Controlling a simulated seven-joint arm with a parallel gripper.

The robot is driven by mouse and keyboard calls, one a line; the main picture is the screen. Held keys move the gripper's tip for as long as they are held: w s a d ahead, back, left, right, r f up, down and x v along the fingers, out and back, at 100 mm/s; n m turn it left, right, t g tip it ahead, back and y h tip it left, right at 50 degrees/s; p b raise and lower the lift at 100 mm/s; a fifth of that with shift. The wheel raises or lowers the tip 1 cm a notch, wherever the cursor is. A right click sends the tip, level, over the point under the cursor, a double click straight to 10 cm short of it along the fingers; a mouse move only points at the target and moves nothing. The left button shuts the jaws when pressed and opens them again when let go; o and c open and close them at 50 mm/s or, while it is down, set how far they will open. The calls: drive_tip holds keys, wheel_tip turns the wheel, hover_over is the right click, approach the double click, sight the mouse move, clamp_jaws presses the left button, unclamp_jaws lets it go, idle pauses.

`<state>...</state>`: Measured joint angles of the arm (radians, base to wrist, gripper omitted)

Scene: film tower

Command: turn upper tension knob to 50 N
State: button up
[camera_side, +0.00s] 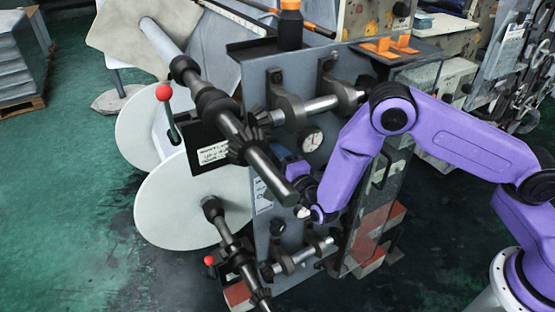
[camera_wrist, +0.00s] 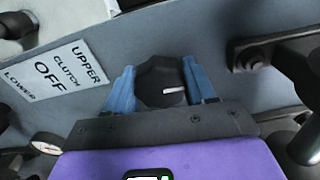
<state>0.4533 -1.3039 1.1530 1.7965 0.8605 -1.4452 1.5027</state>
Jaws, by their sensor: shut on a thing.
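A black faceted knob (camera_wrist: 153,75) with a white pointer line sits on the grey panel in the wrist view. The line points to the right in that picture. My gripper (camera_wrist: 162,82) has its two blue fingers on either side of the knob and is shut on it. A white label left of the knob (camera_wrist: 50,72) reads UPPER, CLUTCH OFF, LOWER. A round dial gauge (camera_side: 312,139) is on the panel in the side view; its reading is too small to tell. In the side view the knob is hidden behind my purple hand and the shafts.
A long dark shaft (camera_side: 268,170) with a collar sticks out in front of the panel. A red-tipped lever (camera_side: 164,93) and a dark bottle with an orange cap (camera_side: 290,28) are nearby. In the wrist view a black bracket (camera_wrist: 262,50) is close right of the fingers.

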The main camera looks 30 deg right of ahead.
drive_tip(key=shift+m, duration=1.2)
drive_tip(key=o, duration=1)
drive_tip(key=shift+s, duration=0.1)
drive_tip(key=s, duration=1.7)
drive_tip(key=shift+s, duration=0.15)
drive_tip(key=shift+a, duration=0.1)
